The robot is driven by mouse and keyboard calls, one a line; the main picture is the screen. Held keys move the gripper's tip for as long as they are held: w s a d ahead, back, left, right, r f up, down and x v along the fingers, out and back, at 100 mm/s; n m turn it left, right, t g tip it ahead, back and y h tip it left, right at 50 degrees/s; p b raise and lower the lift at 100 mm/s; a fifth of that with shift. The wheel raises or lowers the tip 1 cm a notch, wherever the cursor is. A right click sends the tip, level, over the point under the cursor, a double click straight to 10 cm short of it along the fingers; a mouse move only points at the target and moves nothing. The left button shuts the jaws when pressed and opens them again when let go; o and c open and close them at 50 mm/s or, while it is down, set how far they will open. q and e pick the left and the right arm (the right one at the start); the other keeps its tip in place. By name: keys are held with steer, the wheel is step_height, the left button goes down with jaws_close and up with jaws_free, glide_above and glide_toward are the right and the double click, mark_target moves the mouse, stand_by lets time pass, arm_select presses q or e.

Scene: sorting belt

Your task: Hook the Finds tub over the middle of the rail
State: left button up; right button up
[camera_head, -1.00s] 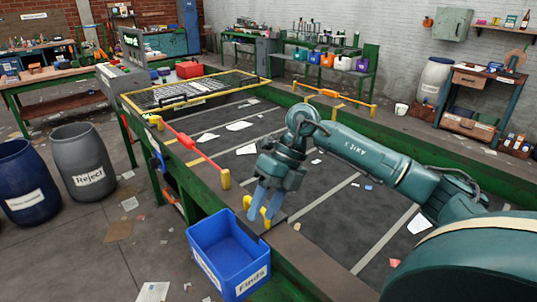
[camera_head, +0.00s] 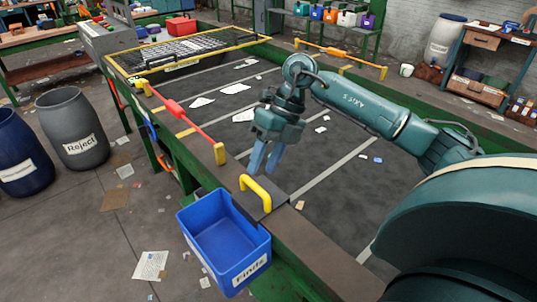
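The blue Finds tub (camera_head: 200,238), with a white label reading "Finds", hangs upright on the outer side of the belt's near side rail (camera_head: 290,240). A plate with a yellow handle (camera_head: 258,190) lies over the rail top at the tub's inner edge. My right gripper (camera_head: 265,170) is above and behind the handle, over the belt side. Its two blue fingers point down, look spread and hold nothing; the handle is clear of them. How the plate's underside seats on the rail is hidden. My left gripper is not in view.
A red bar (camera_head: 187,121) with yellow end posts runs along the same side rail beyond the tub. Paper scraps lie on the dark belt (camera_head: 230,130). A grey Reject barrel (camera_head: 75,130) and a blue barrel (camera_head: 22,155) stand at the left. The floor beside the tub has litter.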

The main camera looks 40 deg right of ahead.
mark_target(254, 184)
steer(key=b+x, duration=0.2)
steer(key=x, duration=0.3)
steer(key=shift+f+b, duration=0.2)
steer(key=shift+b, duration=0.1)
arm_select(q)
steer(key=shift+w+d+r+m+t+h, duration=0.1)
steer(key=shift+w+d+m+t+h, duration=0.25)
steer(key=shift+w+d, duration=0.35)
arm_select(e)
steer(key=shift+a+f, duration=0.35)
steer(key=shift+f, duration=0.05)
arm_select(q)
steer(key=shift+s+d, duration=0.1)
arm_select(e)
steer(key=shift+c, duration=0.3)
jaws_close()
